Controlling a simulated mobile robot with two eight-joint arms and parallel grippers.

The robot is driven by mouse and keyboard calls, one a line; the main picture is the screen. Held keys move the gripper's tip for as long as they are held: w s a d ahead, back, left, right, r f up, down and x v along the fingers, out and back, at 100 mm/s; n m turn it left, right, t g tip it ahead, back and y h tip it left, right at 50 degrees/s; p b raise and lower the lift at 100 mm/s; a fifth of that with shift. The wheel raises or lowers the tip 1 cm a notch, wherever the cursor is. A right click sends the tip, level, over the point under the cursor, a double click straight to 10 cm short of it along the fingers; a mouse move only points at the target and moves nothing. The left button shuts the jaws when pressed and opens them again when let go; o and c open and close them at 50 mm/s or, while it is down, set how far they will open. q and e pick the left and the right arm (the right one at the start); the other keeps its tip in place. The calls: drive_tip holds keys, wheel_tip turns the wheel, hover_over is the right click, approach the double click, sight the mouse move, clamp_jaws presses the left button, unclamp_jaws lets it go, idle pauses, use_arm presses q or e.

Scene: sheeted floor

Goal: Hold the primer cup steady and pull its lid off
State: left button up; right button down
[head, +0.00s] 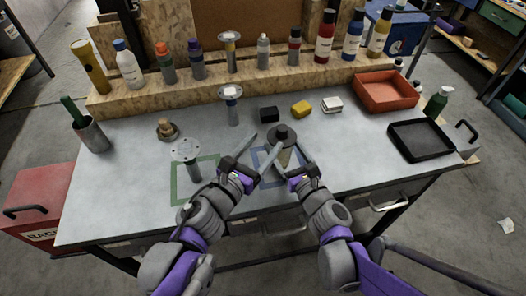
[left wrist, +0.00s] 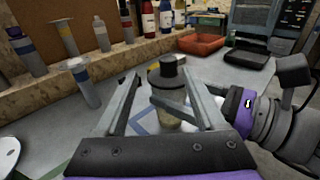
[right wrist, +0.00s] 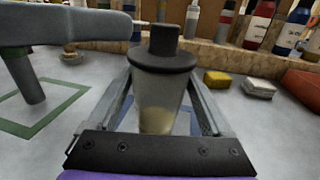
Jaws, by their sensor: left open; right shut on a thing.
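The primer cup (head: 285,157) is a clear cup with a beige content low inside, upright at the blue square outline; I cannot tell whether it touches the table. Its dark lid (head: 281,133), a wide disc with a raised knob, sits on top. In the right wrist view the cup (right wrist: 160,100) stands between the fingers of my right gripper (right wrist: 160,88), which is shut on its body below the lid (right wrist: 164,55). My left gripper (head: 265,145) is open and empty, just left of the cup. In the left wrist view the cup (left wrist: 168,95) and lid (left wrist: 169,68) show between its spread fingers.
A flanged grey piece (head: 187,152) stands at the green square (head: 180,190) on the left. Black, yellow and white blocks (head: 302,108) lie behind the cup. An orange tray (head: 388,103) and a black tray (head: 420,153) are on the right. Bottles line the back shelf.

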sight(285, 126)
use_arm(q)
drive_tip(key=shift+m, duration=0.3)
drive_tip(key=x, duration=0.3)
drive_tip(key=d+x, duration=0.1)
drive_tip(key=x, duration=0.7)
drive_tip(key=shift+s+d+f, duration=0.1)
drive_tip(key=shift+s+f, duration=0.25)
drive_tip(key=shift+f, duration=0.05)
drive_tip(key=shift+c, duration=0.3)
clamp_jaws()
drive_tip(key=shift+r, duration=0.2)
drive_tip(key=shift+r, duration=0.95)
